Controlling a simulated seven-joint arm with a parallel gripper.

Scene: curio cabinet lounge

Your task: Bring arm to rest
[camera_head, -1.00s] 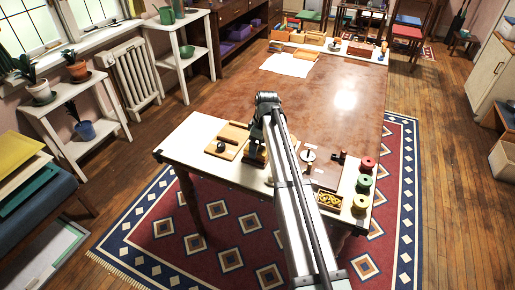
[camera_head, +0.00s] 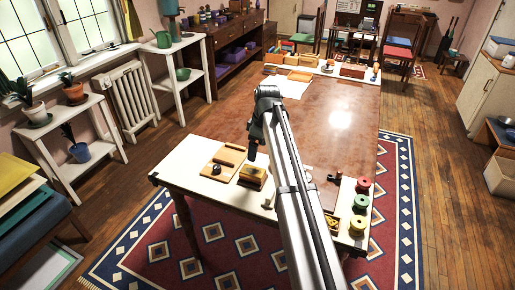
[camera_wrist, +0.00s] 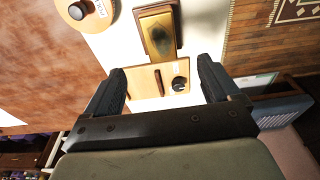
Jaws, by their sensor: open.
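My arm reaches from the bottom of the head view over the near end of the long table (camera_head: 195,150). My gripper (camera_head: 252,153) hangs above a small wooden box with a brass-coloured top (camera_head: 252,176). In the wrist view my gripper (camera_wrist: 164,82) has its two fingers wide apart with nothing held between them. The box (camera_wrist: 158,30) lies beyond the fingertips there, and a wooden board with a dark knob (camera_wrist: 160,80) shows in the gap below. My arm hides part of the table's near end.
The wooden board (camera_head: 222,161) lies left of the box. Red, green and yellow spools (camera_head: 361,203) stand at the near right edge. A round wooden piece with a black knob (camera_wrist: 77,10) shows in the wrist view. The brown table middle (camera_head: 310,120) is clear.

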